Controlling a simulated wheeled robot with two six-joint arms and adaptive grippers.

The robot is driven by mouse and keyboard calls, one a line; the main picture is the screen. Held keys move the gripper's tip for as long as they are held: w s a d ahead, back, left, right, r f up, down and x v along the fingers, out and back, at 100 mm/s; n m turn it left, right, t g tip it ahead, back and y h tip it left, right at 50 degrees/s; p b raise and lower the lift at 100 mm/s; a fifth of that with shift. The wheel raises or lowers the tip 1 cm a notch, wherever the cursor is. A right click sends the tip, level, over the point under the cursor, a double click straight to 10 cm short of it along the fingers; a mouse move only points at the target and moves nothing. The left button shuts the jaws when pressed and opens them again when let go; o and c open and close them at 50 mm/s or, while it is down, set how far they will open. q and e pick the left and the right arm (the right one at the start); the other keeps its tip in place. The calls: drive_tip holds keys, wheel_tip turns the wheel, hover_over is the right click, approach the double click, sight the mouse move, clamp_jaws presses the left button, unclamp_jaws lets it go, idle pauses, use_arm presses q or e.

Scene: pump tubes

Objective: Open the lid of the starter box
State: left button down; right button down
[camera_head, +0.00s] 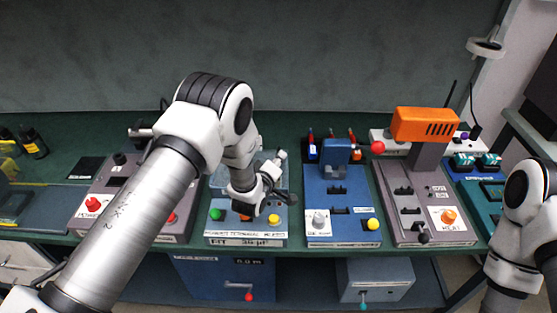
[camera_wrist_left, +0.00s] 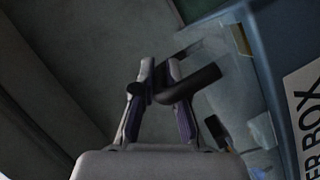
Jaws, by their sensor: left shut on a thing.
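In the left wrist view a blue box (camera_wrist_left: 268,50) at the right edge carries a white label (camera_wrist_left: 305,100) whose visible letters end in "ER BOX". My left gripper (camera_wrist_left: 160,78) is shut on a dark cylindrical handle (camera_wrist_left: 195,84) beside this box. In the head view my left gripper (camera_head: 262,190) is over a light blue unit (camera_head: 222,238) with green, red and yellow buttons, and hides part of it. Whether this unit is the labelled box, and where its lid stands, I cannot tell clearly. My right gripper is out of view; only its arm shows.
To the right stand a blue device (camera_head: 340,185) with a red knob and a grey device (camera_head: 432,180) with an orange top. A grey unit (camera_head: 178,228) is partly behind my left arm. Blue boxes (camera_head: 375,282) sit under the green bench.

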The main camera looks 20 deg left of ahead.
use_arm(q)
drive_tip(key=shift+a+r+n, duration=0.15)
drive_tip(key=shift+r+n, duration=0.15)
drive_tip(key=shift+r, duration=0.45)
drive_tip(key=s+a+r+n+t+b, duration=0.2)
drive_tip(key=a+r+n+t+b, duration=0.15)
drive_tip(key=a+r+n, duration=0.35)
drive_tip(key=s+a+r+n+t+b, duration=0.2)
drive_tip(key=a+r+n+b, duration=0.25)
drive_tip(key=a+r, duration=0.35)
drive_tip(key=s+a+n+y+b, duration=0.1)
drive_tip(key=s+a+n+b, duration=0.1)
drive_tip(key=a, duration=0.4)
drive_tip(key=s+a+f+n+y+b, duration=0.1)
drive_tip(key=a+n+y+b, duration=0.1)
drive_tip(key=a+n+b, duration=0.2)
drive_tip(key=shift+s+a+f+n+t+y+b, duration=0.4)
drive_tip(key=shift+a+n, duration=0.55)
drive_tip(key=shift+n, duration=0.8)
drive_tip(key=shift+r, duration=0.1)
drive_tip(key=c, duration=1.3)
unclamp_jaws()
drive_tip(key=shift+w, duration=0.1)
drive_tip(key=shift+o, duration=0.5)
drive_tip(key=shift+f, duration=0.25)
